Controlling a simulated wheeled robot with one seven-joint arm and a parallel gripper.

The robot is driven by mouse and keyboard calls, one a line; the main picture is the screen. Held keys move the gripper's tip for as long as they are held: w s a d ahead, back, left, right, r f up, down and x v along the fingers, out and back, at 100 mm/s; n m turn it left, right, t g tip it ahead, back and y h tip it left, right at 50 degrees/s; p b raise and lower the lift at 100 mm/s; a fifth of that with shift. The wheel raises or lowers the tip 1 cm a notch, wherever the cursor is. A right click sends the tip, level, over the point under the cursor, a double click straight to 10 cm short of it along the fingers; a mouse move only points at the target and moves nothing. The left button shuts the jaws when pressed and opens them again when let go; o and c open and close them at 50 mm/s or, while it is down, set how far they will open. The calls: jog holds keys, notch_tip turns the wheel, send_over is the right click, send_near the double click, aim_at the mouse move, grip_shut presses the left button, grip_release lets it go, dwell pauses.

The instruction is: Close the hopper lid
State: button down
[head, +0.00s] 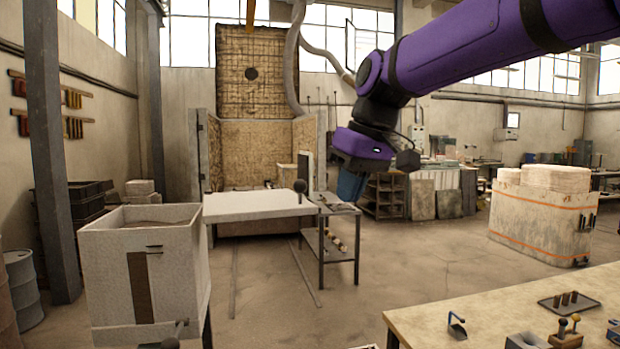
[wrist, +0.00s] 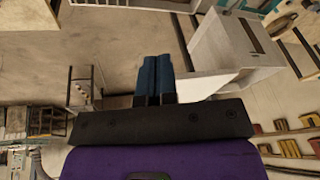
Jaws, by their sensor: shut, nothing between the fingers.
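The hopper (head: 140,270) is a pale box at the left, with a dark vertical slot on its front. Its top is open and shows something brown inside. A flat white panel (head: 250,206), which looks like the lid, lies roughly level off the hopper's right side. A black ball knob (head: 300,186) stands at its right end. My gripper (head: 350,185) has blue fingers and is in the air to the right of the knob, apart from it. The wrist view shows the closed fingers (wrist: 153,78), empty, with the hopper (wrist: 232,48) and panel (wrist: 205,86) to their right.
A dark metal side table (head: 338,212) stands right of the panel. A furnace-like enclosure (head: 262,150) is behind. A workbench (head: 440,318) with small tools is at the front right, and a strapped pale block (head: 540,220) is beyond it. Open floor lies between.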

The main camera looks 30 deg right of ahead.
jog(key=w+d+r+n+g+y, duration=0.15)
jog(key=w+d+r, duration=0.35)
jog(key=w, duration=0.5)
jog(key=w+d+r+n+y, duration=0.3)
jog(key=w+d, duration=0.4)
jog(key=w, duration=0.3)
jog(key=a+f, duration=0.8)
jog(key=shift+s+a+f, duration=0.2)
jog(key=shift+s+a, duration=0.05)
jog(key=shift+s, duration=0.15)
